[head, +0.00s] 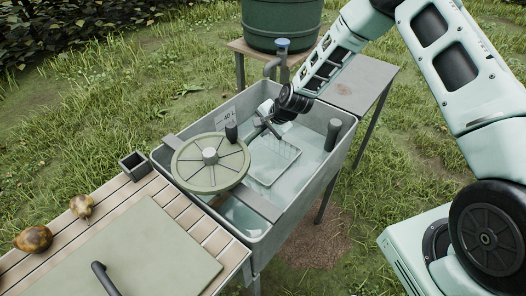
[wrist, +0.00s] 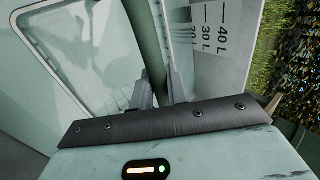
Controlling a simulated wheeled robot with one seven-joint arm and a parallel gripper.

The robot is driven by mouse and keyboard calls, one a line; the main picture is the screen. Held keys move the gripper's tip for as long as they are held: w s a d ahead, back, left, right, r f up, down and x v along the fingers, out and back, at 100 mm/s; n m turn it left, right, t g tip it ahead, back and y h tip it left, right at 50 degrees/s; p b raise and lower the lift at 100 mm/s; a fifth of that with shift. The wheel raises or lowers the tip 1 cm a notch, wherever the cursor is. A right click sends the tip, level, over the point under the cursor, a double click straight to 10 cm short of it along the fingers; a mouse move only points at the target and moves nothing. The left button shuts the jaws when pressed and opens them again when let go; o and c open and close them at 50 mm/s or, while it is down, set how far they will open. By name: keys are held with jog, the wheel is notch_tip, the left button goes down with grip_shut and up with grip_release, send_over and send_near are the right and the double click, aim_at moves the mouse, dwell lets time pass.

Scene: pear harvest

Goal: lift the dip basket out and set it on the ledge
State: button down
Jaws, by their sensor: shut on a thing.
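The dip basket (head: 274,160), a pale wire-mesh tray, sits in the water of the grey trough (head: 345,150). It also shows in the wrist view (wrist: 90,45) at upper left. My gripper (head: 264,124) is at the basket's far-left edge, beside the trough wall with litre marks. In the wrist view my gripper (wrist: 160,88) is shut around a grey-green bar that appears to be the basket's handle. The exact grip is partly hidden by the gripper body. A flat grey ledge (head: 362,82) adjoins the trough at the far right.
A round spoked wheel lid (head: 210,163) lies across the trough's left part. A green barrel (head: 282,22) and a blue-topped tap (head: 283,58) stand behind. A slatted table (head: 205,225) at front left holds two brownish pears (head: 34,239), a small dark box (head: 135,165) and a green board (head: 130,250).

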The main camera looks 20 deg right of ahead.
jog(key=shift+r, duration=0.15)
notch_tip(320, 180, up, 29)
jog(key=p, duration=1.2)
dwell(0.4)
